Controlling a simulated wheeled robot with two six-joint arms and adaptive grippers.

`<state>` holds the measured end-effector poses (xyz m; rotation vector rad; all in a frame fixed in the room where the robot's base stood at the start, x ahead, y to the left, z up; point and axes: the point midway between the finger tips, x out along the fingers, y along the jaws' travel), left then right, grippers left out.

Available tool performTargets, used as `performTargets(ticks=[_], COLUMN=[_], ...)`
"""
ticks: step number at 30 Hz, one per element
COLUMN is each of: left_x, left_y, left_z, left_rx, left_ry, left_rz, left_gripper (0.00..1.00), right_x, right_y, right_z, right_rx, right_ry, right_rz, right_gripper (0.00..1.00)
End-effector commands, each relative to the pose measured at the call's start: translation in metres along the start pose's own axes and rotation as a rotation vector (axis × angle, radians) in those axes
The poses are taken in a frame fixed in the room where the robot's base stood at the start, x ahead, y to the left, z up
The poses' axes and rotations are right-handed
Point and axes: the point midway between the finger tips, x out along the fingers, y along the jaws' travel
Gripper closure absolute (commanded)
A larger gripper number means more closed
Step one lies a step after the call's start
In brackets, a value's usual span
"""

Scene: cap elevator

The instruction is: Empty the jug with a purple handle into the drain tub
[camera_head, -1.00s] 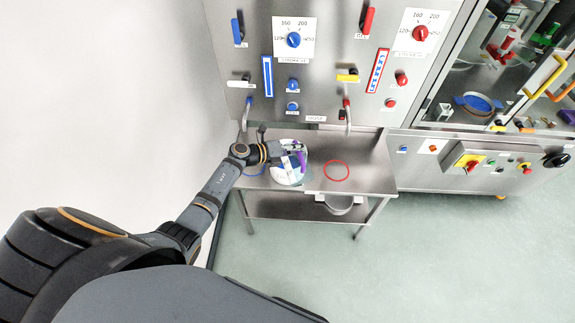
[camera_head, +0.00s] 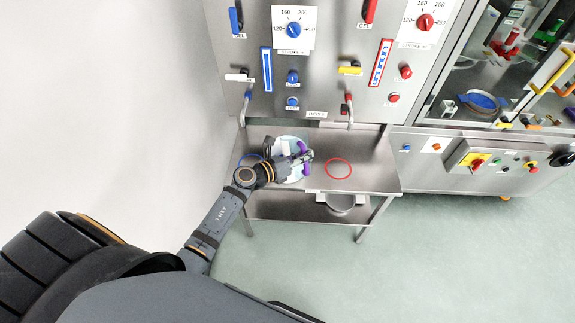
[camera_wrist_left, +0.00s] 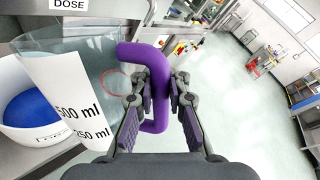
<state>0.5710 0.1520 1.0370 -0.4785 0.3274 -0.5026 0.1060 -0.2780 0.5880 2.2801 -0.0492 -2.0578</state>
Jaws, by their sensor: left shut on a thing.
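The jug (camera_wrist_left: 92,75) is clear, with a white scale marked 500 ml and 250 ml and a purple handle (camera_wrist_left: 158,85). My left gripper (camera_head: 307,157) is shut on this handle; its fingers lie on both sides of it in the left wrist view (camera_wrist_left: 158,92). A white tub (camera_wrist_left: 22,140) with blue inside shows beyond the jug there. In the head view my gripper partly covers the pale round shape of jug and tub (camera_head: 284,143) on the steel table. Whether liquid is in the jug, I cannot tell. My right gripper is out of view.
The steel table (camera_head: 375,178) has a red ring (camera_head: 338,168) on its right half and a blue ring at the left. A grey pot (camera_head: 341,202) sits below the tabletop. Taps (camera_head: 349,112) hang from the panel behind. The floor at right is clear.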

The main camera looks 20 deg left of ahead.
Motion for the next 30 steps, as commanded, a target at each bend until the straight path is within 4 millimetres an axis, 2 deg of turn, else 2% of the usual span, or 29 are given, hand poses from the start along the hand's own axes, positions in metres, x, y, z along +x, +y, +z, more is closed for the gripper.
performTargets(ticks=[5,10,18,21,30], left_x=[0.000,0.002,0.003,0.003,0.002], left_y=[0.000,0.007,0.009,0.007,0.006], left_z=[0.001,-0.012,-0.019,-0.017,-0.014], left_rx=[0.001,0.094,0.278,0.315,0.326], left_ry=[-0.001,-0.035,-0.100,-0.113,-0.117], left_rz=[0.000,-0.001,-0.002,-0.002,-0.002], left_gripper=[1.00,1.00,1.00,1.00,1.00], right_x=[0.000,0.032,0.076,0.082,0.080], right_y=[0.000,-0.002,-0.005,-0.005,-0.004], right_z=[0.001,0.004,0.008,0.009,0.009], right_rx=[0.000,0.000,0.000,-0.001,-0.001], right_ry=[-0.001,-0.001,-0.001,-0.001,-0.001], right_rz=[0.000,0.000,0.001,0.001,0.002], right_gripper=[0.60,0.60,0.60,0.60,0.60])
